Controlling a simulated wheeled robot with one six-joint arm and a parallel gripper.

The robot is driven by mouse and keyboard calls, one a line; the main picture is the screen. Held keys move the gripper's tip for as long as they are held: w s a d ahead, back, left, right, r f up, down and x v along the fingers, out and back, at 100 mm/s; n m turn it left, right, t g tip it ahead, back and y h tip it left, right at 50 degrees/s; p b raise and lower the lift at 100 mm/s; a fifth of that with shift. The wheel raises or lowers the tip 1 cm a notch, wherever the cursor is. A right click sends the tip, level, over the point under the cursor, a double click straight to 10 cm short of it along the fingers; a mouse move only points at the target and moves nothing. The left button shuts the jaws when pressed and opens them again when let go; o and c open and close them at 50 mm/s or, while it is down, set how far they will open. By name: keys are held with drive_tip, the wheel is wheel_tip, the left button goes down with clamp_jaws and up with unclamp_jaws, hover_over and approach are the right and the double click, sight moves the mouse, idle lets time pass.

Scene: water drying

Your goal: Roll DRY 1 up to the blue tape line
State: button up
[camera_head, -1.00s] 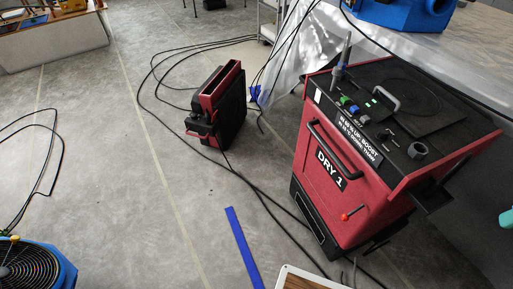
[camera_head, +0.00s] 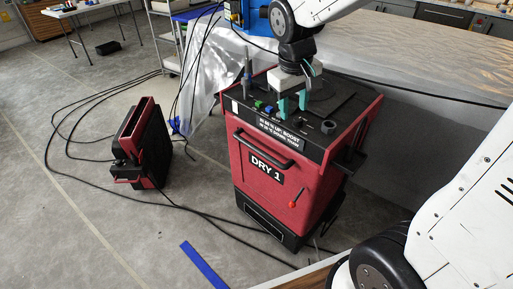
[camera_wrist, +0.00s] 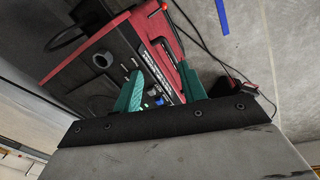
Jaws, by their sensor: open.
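DRY 1 (camera_head: 275,190) is a red upright machine with a black control top, standing on the grey floor. A black bar handle (camera_head: 262,149) crosses its front. My gripper (camera_head: 292,104) is open, its teal fingers pointing down over the control top; I cannot tell whether they touch it. The small pale handle on that top is not clearly visible behind the fingers. The blue tape line (camera_head: 203,265) lies on the floor in front and to the left of DRY 1. The wrist view shows the open fingers (camera_wrist: 160,90), DRY 1's panel and the tape (camera_wrist: 222,16).
A smaller red and black unit (camera_head: 145,145) stands on the floor at left. Black cables (camera_head: 185,208) run across the floor around DRY 1's base. Clear plastic sheeting (camera_head: 400,55) hangs behind. A wooden edge (camera_head: 300,273) is at the bottom.

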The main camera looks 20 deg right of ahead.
drive_tip(key=w+a+f+n, duration=0.1)
drive_tip(key=w+f, duration=0.5)
drive_tip(key=w, duration=0.1)
drive_tip(key=n, duration=0.2)
approach(258, 149)
drive_tip(key=shift+h, duration=0.3)
drive_tip(key=f, duration=0.5)
drive_tip(key=d+f, duration=0.1)
drive_tip(key=f, duration=0.1)
drive_tip(key=shift+w+f, duration=0.3)
drive_tip(key=shift+w, duration=0.05)
drive_tip(key=shift+f, duration=0.55)
clamp_jaws()
